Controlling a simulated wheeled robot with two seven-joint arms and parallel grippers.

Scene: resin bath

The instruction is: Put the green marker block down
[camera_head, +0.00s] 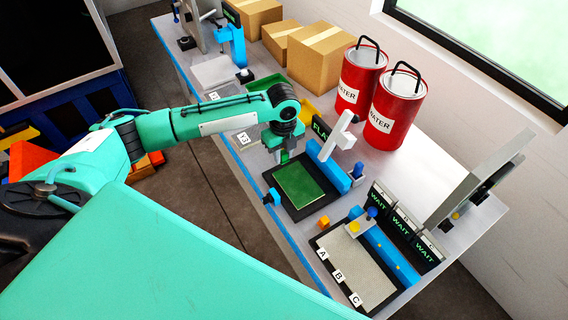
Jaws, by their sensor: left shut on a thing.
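My left gripper (283,154) points down at the back edge of a black-framed plate with a green surface (301,184). It is shut on a small green block (284,156), which I take as the green marker block. The block is mostly hidden by the fingers, and I cannot tell whether it touches anything below. My right gripper is not in view.
A small orange block (323,222) lies between the green plate and a grey tray (350,265) labelled A, B, C. Displays reading WAIT (401,226) stand behind that tray. Two red WATER drums (395,115) and cardboard boxes (318,58) stand at the back.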

